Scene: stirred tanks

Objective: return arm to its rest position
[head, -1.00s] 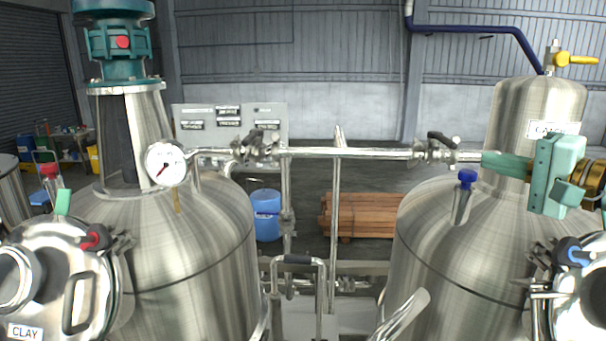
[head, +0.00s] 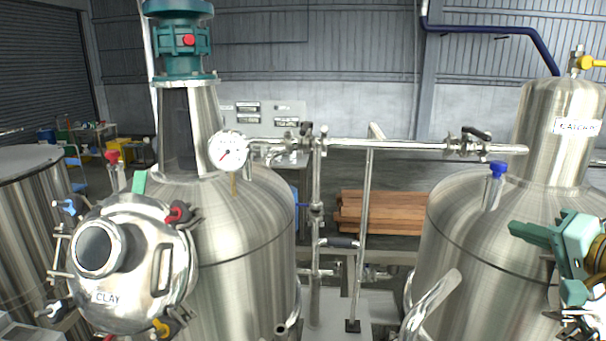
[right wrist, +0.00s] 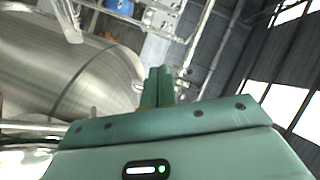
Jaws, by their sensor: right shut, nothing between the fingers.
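My right gripper (head: 520,232) is at the right side of the head view, in front of the right steel tank (head: 470,235). Its green fingers are together and point left, with nothing between them. In the right wrist view the closed fingers (right wrist: 158,86) point toward the pipework, with a steel tank (right wrist: 75,75) to their left. The fingers appear clear of the tank, though the gap is hard to judge. My left gripper is not in view.
The left tank (head: 240,240) has a round hatch labelled CLAY (head: 140,255), a pressure gauge (head: 228,151) and a green motor (head: 180,45). A horizontal pipe (head: 390,145) runs between the tanks. A bent handle (head: 430,305) rises at front centre. Lumber (head: 380,212) lies behind.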

